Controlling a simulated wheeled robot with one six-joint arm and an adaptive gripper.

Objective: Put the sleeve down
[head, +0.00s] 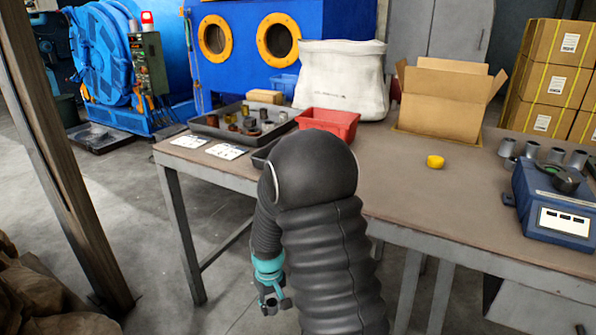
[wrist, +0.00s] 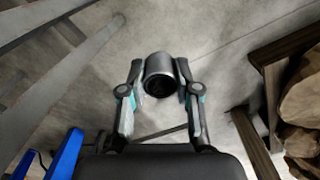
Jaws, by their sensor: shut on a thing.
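The sleeve (wrist: 160,66) is a short grey metal cylinder with a dark open end. In the wrist view it sits between my two fingertips, with bare floor behind it. My gripper (head: 272,302) is shut on it and hangs low in front of the table, below the tabletop, in the head view. There the sleeve is too small and dark to make out clearly. The grey-brown table (head: 400,205) is beyond and above my gripper. Part of its edge is hidden by my arm.
On the table are a dark parts tray (head: 212,128), a red bin (head: 330,121), a white sack (head: 341,80), an open carton (head: 440,98), a yellow piece (head: 435,161), grey cylinders (head: 530,149) and a blue device (head: 556,205). The middle is largely clear. A wooden post (head: 62,150) stands left.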

